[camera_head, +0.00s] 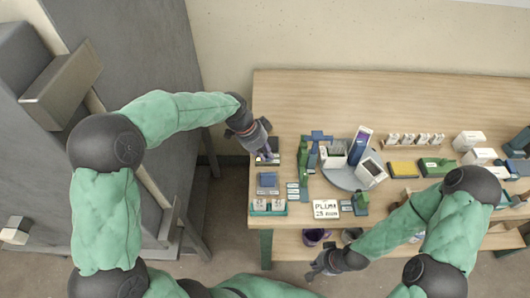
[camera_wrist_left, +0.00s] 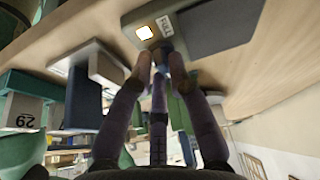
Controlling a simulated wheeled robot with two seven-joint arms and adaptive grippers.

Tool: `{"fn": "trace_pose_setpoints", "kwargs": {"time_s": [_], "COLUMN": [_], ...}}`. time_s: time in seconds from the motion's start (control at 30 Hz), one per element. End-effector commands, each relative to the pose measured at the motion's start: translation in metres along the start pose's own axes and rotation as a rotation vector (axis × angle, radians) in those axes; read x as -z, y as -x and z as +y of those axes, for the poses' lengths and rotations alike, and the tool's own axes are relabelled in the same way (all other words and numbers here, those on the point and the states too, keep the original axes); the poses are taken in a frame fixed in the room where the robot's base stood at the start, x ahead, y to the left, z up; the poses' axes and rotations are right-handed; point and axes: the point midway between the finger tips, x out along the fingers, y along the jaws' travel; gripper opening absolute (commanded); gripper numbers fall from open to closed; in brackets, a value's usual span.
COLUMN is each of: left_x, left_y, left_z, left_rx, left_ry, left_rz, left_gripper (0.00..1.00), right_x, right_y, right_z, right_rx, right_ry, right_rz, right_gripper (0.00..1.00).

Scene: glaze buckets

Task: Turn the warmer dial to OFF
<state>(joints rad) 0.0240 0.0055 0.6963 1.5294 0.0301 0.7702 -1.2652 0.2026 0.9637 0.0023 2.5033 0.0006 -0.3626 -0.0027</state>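The warmer (camera_wrist_left: 222,25) is a grey box with a dark top panel in the left wrist view. In the head view the warmer (camera_head: 273,146) is mostly hidden by my left gripper (camera_head: 266,155). In the wrist view the left gripper's fingertips (camera_wrist_left: 161,64) lie on either side of the dial. I cannot tell whether they press on it. My right gripper (camera_head: 316,273) hangs off the table's front edge, apart from the warmer; its fingers are too small to judge.
The wooden table (camera_head: 300,95) is bare along its back.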

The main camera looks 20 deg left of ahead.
Motion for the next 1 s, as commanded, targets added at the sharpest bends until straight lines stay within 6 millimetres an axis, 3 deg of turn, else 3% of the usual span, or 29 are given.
{"fn": "trace_pose_setpoints", "kwargs": {"time_s": [0.37,1.0], "left_x": [0.000,0.000], "left_y": [0.000,0.001], "left_z": [-0.001,-0.005], "left_rx": [-0.028,-0.181], "left_ry": [-0.064,-0.436], "left_rz": [0.000,0.001], "left_gripper": [0.00,0.00], "right_x": [0.000,-0.001], "right_y": [0.002,0.017], "right_z": [-0.001,-0.006], "right_rx": [0.000,0.000], "right_ry": [0.000,0.000], "right_rz": [0.000,0.000], "right_gripper": [0.00,0.00]}}
